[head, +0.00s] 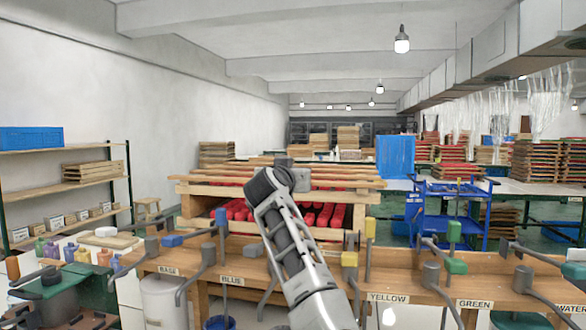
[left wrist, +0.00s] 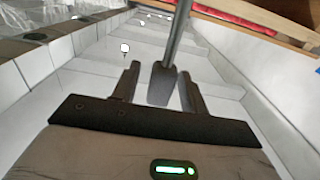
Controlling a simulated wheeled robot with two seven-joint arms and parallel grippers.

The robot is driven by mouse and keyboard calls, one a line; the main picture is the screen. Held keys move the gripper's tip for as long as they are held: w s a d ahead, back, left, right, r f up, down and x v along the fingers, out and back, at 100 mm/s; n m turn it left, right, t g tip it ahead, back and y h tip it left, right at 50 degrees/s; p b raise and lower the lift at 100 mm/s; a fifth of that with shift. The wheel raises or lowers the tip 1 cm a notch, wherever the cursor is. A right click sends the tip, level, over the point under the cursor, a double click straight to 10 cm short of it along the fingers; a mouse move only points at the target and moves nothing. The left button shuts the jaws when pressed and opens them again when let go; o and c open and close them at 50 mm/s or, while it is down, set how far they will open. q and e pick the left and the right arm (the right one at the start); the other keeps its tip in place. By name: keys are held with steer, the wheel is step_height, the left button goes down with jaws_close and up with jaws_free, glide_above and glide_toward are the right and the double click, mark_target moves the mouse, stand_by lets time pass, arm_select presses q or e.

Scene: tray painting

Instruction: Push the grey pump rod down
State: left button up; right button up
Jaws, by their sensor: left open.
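My left gripper (left wrist: 159,70) is open in the left wrist view, with one dark finger on each side. A thin grey rod (left wrist: 178,35) comes down from the top of that view and ends in a wider dark grey block (left wrist: 162,86) that shows between the fingers. I cannot tell whether they touch it. In the head view my arm rises from the bottom middle, and its dark wrist hides the fingers. A grey block (head: 283,162) shows just above the wrist; the pump below it is hidden. My right gripper is not in view.
Pumps with coloured blocks line the wooden bench (head: 411,283): a blue block (head: 221,217), a yellow block (head: 349,259) and a green block (head: 454,232). A blue cart (head: 455,195) is at the right.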

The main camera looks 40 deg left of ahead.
arm_select(q)
steer(key=shift+w+a, duration=0.25)
steer(key=shift+w, duration=0.25)
